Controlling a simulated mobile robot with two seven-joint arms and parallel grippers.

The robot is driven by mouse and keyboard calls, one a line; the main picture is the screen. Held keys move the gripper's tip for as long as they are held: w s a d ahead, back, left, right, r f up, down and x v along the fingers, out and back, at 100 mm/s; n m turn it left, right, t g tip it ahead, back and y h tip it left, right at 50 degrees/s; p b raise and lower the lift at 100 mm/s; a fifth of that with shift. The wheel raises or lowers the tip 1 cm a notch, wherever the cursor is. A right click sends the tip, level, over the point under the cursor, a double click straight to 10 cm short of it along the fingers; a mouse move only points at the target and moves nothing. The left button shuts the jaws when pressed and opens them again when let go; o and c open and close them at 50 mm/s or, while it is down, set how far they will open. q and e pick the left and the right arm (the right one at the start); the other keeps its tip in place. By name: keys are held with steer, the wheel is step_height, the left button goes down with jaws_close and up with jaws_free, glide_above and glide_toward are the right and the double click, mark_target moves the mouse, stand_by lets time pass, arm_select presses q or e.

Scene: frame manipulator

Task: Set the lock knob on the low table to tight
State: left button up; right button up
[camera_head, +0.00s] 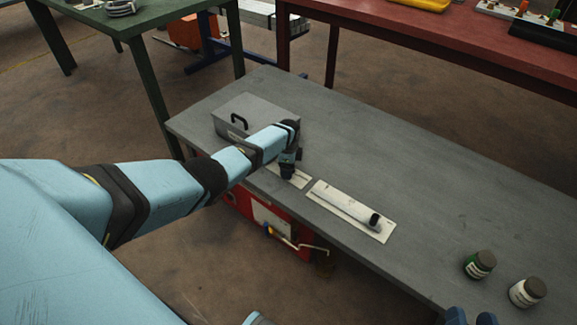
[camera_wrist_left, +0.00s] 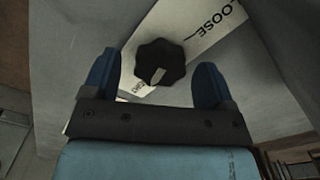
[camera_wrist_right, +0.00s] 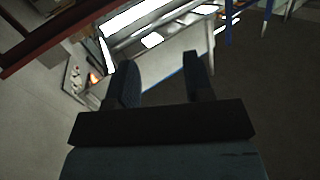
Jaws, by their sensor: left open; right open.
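The lock knob (camera_wrist_left: 160,62) is black and lobed with a white mark, on a white plate (camera_wrist_left: 196,32) on the low table (camera_head: 390,160). The plate reads "LOOSE" at the upper right; another label at the knob's lower edge is mostly covered. The white mark lies on the knob's lower side, toward that label. My left gripper (camera_wrist_left: 165,85) is open, with one finger on each side of the knob and visible gaps. In the head view the left arm hides most of this plate (camera_head: 298,178). My right gripper (camera_head: 470,318) is open and empty at the bottom edge.
A grey box (camera_head: 255,110) with a black handle stands behind my left gripper. A white slider plate (camera_head: 350,210) lies to its right. Two jars, one green-labelled (camera_head: 480,264) and one white-labelled (camera_head: 527,292), stand at the right. The table's middle is clear.

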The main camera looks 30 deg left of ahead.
arm_select(q)
step_height(320, 180, up, 8)
steer(key=p, duration=0.4)
steer(key=shift+r, duration=0.25)
steer(key=shift+r+p, duration=0.9)
steer(key=shift+r, duration=1.65)
arm_select(e)
steer(key=s+d+f+g+h, duration=0.2)
steer(key=d+f+g+h, duration=0.1)
steer(key=f, duration=0.3)
steer(key=shift+s+d+f+g, duration=0.25)
steer(key=shift+d+f+g, duration=0.15)
steer(key=shift+g, duration=0.1)
arm_select(q)
steer(key=shift+r, duration=0.1)
arm_select(e)
steer(key=shift+r, duration=0.1)
